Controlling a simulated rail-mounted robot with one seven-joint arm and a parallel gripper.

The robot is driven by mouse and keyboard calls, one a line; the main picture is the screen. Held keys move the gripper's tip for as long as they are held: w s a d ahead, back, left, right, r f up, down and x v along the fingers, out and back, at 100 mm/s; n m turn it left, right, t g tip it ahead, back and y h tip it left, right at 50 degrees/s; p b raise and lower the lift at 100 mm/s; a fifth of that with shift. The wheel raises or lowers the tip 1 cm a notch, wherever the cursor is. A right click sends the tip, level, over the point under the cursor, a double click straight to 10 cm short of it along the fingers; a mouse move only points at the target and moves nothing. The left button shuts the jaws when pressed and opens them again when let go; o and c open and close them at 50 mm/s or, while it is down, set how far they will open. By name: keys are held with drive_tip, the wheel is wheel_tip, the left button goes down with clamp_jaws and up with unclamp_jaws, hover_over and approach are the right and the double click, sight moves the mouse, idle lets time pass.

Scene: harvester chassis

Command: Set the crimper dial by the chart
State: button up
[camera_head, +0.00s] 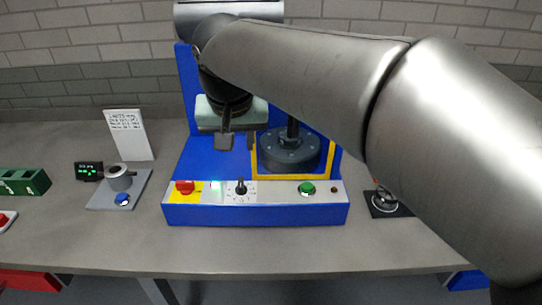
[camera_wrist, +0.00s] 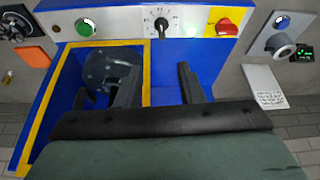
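The crimper (camera_head: 255,214) is a blue machine with a pale front panel. Its dial (camera_head: 240,187) is a small black knob with marks around it; it also shows at the top of the wrist view (camera_wrist: 161,27). The dial numbers are too small to read surely. The chart (camera_head: 128,134) is a white card with dark handwriting, standing behind the left of the machine; its text is not legible. It also shows in the wrist view (camera_wrist: 264,88). My gripper (camera_head: 226,138) is above the machine bed, behind the dial and apart from it. In the wrist view its fingers (camera_wrist: 158,88) are spread and empty.
A red knob (camera_head: 185,187) and a green button (camera_head: 306,188) flank the dial. A yellow frame (camera_head: 255,157) surrounds a dark round press (camera_head: 289,150). A gauge pad with a blue button (camera_head: 123,199) and a small display (camera_head: 88,171) stand left. The table front is clear.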

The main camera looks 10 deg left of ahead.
sight(241, 182)
drive_tip(key=p+x, duration=0.1)
drive_tip(key=x, duration=1.6)
drive_tip(key=shift+w+a, duration=0.15)
drive_tip(key=shift+a, duration=0.05)
clamp_jaws()
